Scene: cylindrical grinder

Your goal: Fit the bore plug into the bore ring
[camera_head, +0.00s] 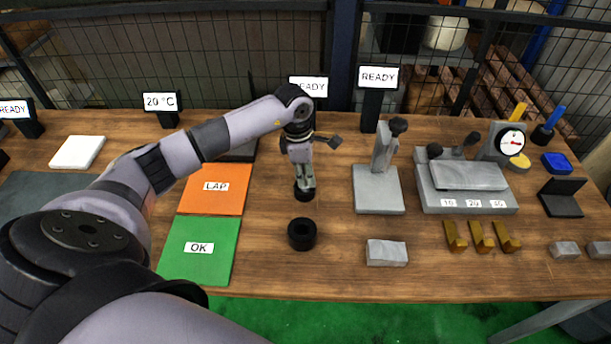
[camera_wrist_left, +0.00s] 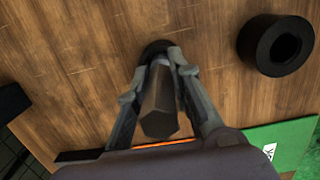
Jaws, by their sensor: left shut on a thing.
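The bore ring (camera_head: 302,241) is a thick black ring lying flat on the wooden table, its hole facing up. It also shows at the upper right of the left wrist view (camera_wrist_left: 252,45). My left gripper (camera_head: 304,180) points down behind the ring and is shut on the bore plug. The plug shows a brown-grey hexagonal handle (camera_wrist_left: 160,105) between the fingers and a dark round end beyond them. Its dark lower end (camera_head: 304,194) is at or just above the table, apart from the ring; I cannot tell whether it touches. My right gripper is not in view.
The orange LAP mat (camera_head: 213,202) and green OK mat (camera_head: 190,262) lie to the left. A grey stand (camera_head: 378,192) is to the right, with a grey block (camera_head: 386,252) in front. Bare wood lies around the ring.

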